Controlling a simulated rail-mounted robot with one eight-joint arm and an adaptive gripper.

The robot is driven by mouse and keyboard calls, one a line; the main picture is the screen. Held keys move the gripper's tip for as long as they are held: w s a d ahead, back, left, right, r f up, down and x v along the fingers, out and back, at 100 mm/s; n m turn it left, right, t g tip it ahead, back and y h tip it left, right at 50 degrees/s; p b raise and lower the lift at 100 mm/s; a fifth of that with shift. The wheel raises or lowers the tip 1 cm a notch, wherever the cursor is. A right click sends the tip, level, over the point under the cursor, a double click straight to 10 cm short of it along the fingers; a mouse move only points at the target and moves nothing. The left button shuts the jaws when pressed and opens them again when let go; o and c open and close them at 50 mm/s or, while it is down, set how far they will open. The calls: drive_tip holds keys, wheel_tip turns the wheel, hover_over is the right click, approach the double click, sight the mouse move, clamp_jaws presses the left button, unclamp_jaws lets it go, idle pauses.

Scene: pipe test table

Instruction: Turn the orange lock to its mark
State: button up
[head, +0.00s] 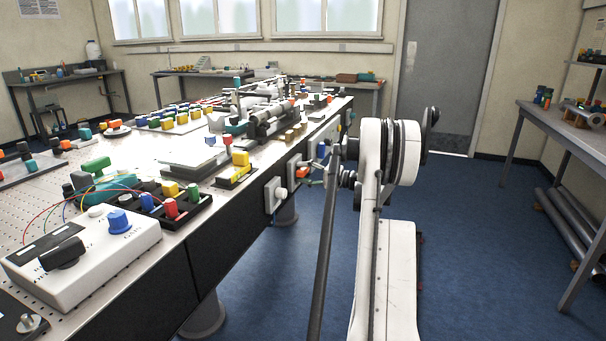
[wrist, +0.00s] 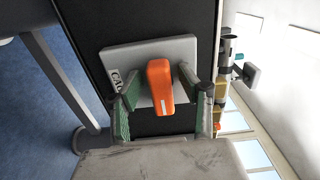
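The orange lock (wrist: 159,85) is a rounded handle with a short white line near its lower end. It sits on a grey square plate (wrist: 183,48) with a partly hidden printed label (wrist: 117,79). In the wrist view my gripper (wrist: 160,84) is open, with one green-padded finger on each side of the lock. A gap shows on both sides near the handle's lower part. In the head view the orange lock (head: 302,173) is small on the table's side, with my gripper (head: 314,171) in front of it. I cannot make out a target mark on the plate.
A white plate with a round knob (head: 275,194) is on the same dark table side, nearer the camera. The tabletop (head: 185,160) above is crowded with coloured blocks and fittings. Blue floor (head: 470,240) is open to the right, before a side bench (head: 565,125).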

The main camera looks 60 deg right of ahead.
drive_tip(key=v, duration=1.2)
idle(0.6)
